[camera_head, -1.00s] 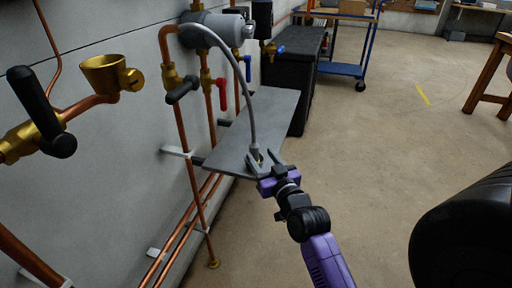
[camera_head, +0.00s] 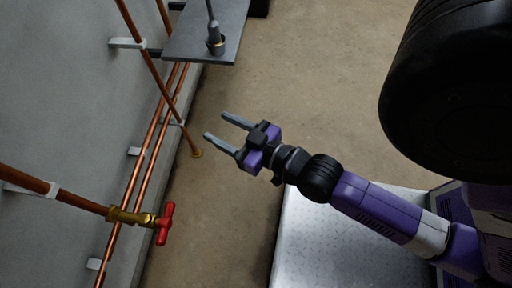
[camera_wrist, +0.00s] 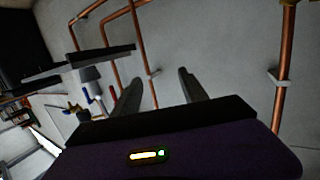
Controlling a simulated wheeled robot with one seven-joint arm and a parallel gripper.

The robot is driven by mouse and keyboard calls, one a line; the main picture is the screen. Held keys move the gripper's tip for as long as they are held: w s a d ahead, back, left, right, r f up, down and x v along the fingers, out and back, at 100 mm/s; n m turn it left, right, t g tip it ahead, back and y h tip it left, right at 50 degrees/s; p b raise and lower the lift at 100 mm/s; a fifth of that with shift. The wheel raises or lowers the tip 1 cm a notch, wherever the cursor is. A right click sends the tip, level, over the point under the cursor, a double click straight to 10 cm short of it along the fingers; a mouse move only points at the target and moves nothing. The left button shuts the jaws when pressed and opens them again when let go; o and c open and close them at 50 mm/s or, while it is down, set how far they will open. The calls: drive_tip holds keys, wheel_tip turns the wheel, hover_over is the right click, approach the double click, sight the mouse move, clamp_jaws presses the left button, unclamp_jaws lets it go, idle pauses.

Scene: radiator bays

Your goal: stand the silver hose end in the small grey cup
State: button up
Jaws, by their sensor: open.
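The silver hose end (camera_head: 214,36) stands nearly upright in the small grey cup (camera_head: 217,48) near the front end of the grey shelf (camera_head: 190,42). Its hose rises from it and leaves the top of the head view. The cup's inside is too small to make out. My gripper (camera_head: 214,125) is open and empty, in free air in front of the shelf and apart from the hose end. Both fingers show in the wrist view (camera_wrist: 158,88); nothing is between them.
Copper pipes (camera_head: 160,105) run along the grey wall on the left. A red-handled valve (camera_head: 165,223) sticks out from the wall at lower left. A black rounded object fills the upper right. Bare floor (camera_head: 320,90) lies around my gripper.

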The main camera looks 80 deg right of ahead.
drive_tip(key=s+a+r+n+y, duration=0.2)
drive_tip(key=s+a+n+y, duration=0.2)
drive_tip(key=s+a, duration=0.6)
drive_tip(key=shift+s+a+r+y, duration=0.2)
drive_tip(key=shift+a+r+y, duration=0.15)
drive_tip(key=shift+a+y, duration=0.65)
wheel_tip(320, 180, up, 23)
drive_tip(key=p, duration=2.3)
